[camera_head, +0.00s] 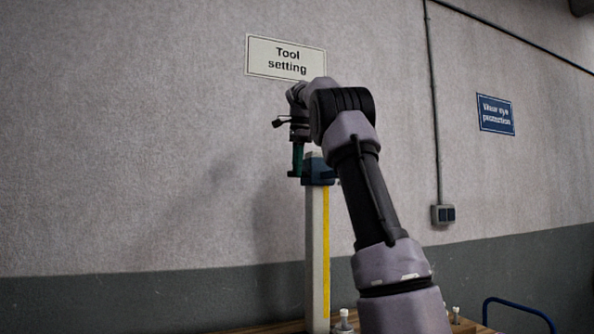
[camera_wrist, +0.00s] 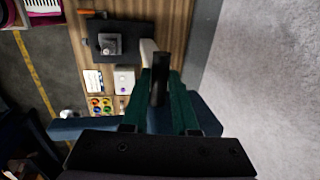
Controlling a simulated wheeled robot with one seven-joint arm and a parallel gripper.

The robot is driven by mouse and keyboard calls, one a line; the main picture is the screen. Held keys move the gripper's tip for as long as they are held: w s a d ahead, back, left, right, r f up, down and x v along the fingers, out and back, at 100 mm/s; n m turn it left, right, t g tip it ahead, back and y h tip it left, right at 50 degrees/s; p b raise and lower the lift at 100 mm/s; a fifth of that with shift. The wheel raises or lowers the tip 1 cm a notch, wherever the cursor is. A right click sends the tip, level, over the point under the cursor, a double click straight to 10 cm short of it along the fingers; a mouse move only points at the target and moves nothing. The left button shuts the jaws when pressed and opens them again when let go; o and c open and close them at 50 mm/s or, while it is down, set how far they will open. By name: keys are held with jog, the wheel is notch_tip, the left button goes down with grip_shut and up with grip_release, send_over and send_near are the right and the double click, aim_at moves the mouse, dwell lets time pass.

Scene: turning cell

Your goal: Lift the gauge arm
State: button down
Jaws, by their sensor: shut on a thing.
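The height gauge has a pale upright column (camera_head: 317,250) with a yellow strip, below the "Tool setting" sign. Its blue slider (camera_head: 319,170) is near the column's top, and also shows in the wrist view (camera_wrist: 208,118). My gripper (camera_head: 296,172) is at the left side of the slider, its green fingers pointing down. In the wrist view my gripper (camera_wrist: 160,84) is shut on the dark gauge arm (camera_wrist: 160,66), which stands between the two green fingers. The gauge arm itself is too small and covered to make out in the head view.
In the wrist view, a wooden bench (camera_wrist: 172,22) lies below with a dark plate (camera_wrist: 122,32), an orange-handled tool (camera_wrist: 92,13) and a tray of coloured round pieces (camera_wrist: 101,105). The wall (camera_head: 150,130) is close behind. A blue rail (camera_head: 518,305) is at lower right.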

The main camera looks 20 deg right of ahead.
jog(key=shift+r, duration=0.35)
jog(key=c, duration=0.7)
grip_release()
jog(key=shift+f, duration=0.15)
jog(key=shift+f, duration=0.1)
